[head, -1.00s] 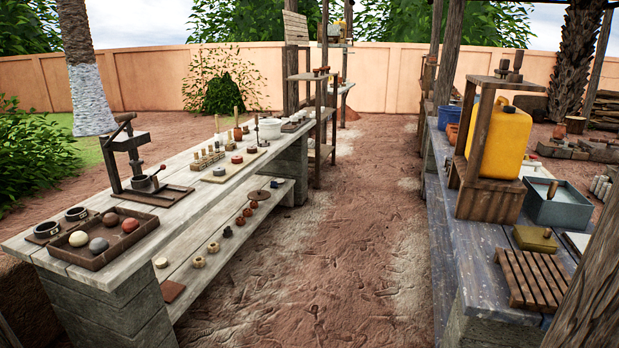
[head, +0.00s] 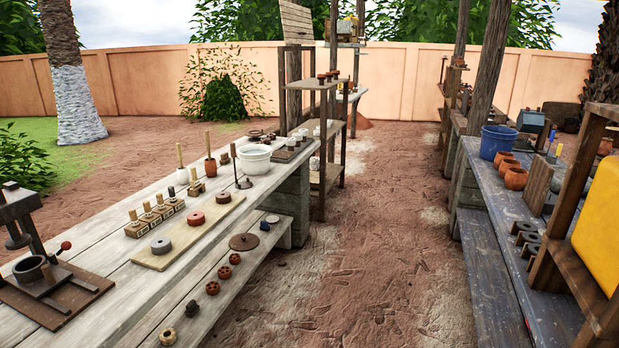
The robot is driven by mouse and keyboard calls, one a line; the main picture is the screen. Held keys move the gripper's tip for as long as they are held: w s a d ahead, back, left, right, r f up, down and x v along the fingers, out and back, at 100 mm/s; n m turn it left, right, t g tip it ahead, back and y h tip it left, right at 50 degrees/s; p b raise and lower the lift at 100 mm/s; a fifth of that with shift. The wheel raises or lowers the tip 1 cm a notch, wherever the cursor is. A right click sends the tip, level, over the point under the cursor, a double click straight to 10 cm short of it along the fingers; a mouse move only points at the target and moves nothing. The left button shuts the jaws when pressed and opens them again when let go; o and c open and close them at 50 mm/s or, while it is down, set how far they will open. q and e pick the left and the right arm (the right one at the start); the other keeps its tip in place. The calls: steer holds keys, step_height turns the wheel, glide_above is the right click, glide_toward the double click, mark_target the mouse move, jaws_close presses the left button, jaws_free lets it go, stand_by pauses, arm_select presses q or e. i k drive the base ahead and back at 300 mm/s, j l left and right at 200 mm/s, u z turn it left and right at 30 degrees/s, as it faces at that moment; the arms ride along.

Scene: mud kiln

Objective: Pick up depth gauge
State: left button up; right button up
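Neither of my grippers is in view. I cannot tell for certain which object is the depth gauge.
The left bench (head: 120,283) has a lower shelf with small clay pieces and a dark disc (head: 244,241). A press (head: 46,280) stands at its near end.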

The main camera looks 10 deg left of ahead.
mark_target(195, 183)
steer(key=i+l, duration=0.1)
steer(key=i, duration=2.1)
steer(key=j+u, duration=0.05)
steer(key=j, duration=0.05)
